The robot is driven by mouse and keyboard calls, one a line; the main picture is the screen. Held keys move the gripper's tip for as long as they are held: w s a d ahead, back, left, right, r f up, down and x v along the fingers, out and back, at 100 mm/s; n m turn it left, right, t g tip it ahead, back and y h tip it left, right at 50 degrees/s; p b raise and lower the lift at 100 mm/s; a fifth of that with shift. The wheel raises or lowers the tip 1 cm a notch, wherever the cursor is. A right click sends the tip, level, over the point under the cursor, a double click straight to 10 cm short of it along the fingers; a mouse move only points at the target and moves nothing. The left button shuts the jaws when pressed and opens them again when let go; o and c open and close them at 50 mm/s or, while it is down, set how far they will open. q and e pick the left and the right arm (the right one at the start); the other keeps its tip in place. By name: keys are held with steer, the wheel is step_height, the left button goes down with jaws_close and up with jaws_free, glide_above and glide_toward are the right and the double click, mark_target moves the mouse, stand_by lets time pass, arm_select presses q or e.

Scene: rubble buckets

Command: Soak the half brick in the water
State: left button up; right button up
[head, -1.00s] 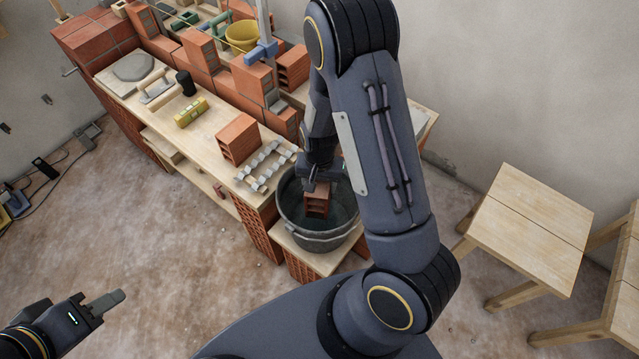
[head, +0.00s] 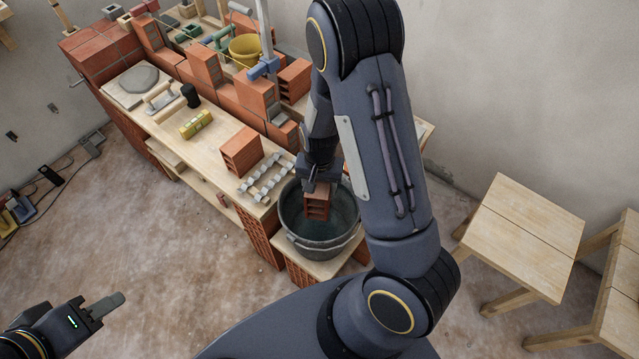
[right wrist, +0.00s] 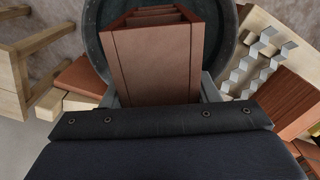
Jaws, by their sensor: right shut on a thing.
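The half brick (head: 317,205) is a small red-brown hollow brick held by my right gripper (head: 318,185), inside the mouth of the dark grey bucket (head: 318,249). Dark water (head: 341,214) lies in the bucket around and below the brick. I cannot tell how much of the brick is under water. In the right wrist view the brick (right wrist: 154,62) fills the space between the shut fingers, with the bucket rim (right wrist: 93,40) around it. My left gripper (head: 105,305) is empty over the floor at lower left; its finger gap is not clear.
The bucket stands on a low wooden board (head: 318,268) beside the workbench. A grey metal rack (head: 267,178), another hollow brick (head: 241,151) and a yellow level (head: 196,124) lie on the bench. A wooden stool (head: 530,230) stands at right.

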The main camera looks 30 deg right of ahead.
steer(key=shift+r, duration=0.15)
stand_by(0.4)
step_height(320, 180, up, 4)
steer(key=p, duration=0.3)
stand_by(0.6)
